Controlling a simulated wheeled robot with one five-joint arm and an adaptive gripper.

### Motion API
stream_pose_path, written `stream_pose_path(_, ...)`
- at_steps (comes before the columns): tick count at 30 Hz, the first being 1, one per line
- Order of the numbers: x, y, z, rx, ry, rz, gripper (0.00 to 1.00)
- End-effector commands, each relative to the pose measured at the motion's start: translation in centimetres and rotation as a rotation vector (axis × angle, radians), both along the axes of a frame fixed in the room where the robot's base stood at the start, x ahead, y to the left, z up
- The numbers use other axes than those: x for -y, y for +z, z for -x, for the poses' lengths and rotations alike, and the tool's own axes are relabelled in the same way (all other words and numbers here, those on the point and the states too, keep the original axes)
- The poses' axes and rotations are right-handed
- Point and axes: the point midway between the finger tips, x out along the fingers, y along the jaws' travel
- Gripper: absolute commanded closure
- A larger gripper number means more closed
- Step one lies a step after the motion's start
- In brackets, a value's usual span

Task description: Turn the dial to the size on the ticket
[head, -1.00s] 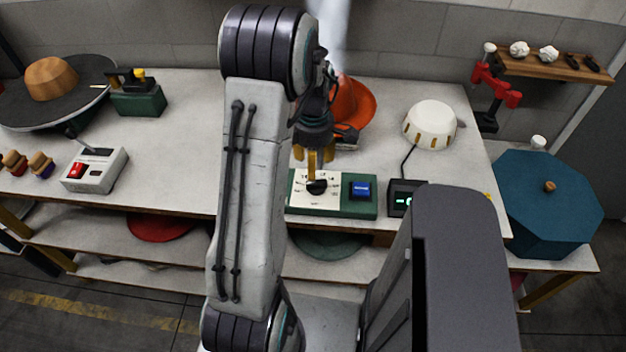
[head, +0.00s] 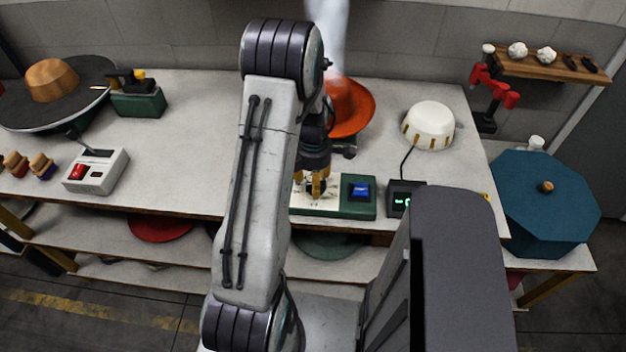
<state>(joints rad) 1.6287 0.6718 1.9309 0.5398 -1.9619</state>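The dial's white scale plate (head: 298,204) sits on a green control box (head: 350,211) at the table's front edge. My gripper (head: 317,187), with yellow fingers, points down right over the dial and hides its black knob and most of the scale marks. I cannot tell whether the fingers touch the knob or how far apart they are. A blue button (head: 360,190) is on the right part of the box. I cannot make out a size ticket or read any size in this view.
A small black display (head: 400,203) with green digits stands right of the box, cabled to a white dome (head: 429,125). An orange hat (head: 352,108) is behind my gripper. A grey box with a red switch (head: 95,170) stands at left. The table between them is partly clear.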

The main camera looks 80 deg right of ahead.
Motion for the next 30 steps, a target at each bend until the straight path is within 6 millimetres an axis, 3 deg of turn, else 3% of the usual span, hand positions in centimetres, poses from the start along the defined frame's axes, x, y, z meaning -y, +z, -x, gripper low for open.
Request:
stream_pose_path(13, 0.00, -0.54, 0.00, 0.000, -0.001, 0.001, 0.46)
stream_pose_path(30, -0.01, -0.51, 0.00, 0.000, -0.001, 0.000, 0.97)
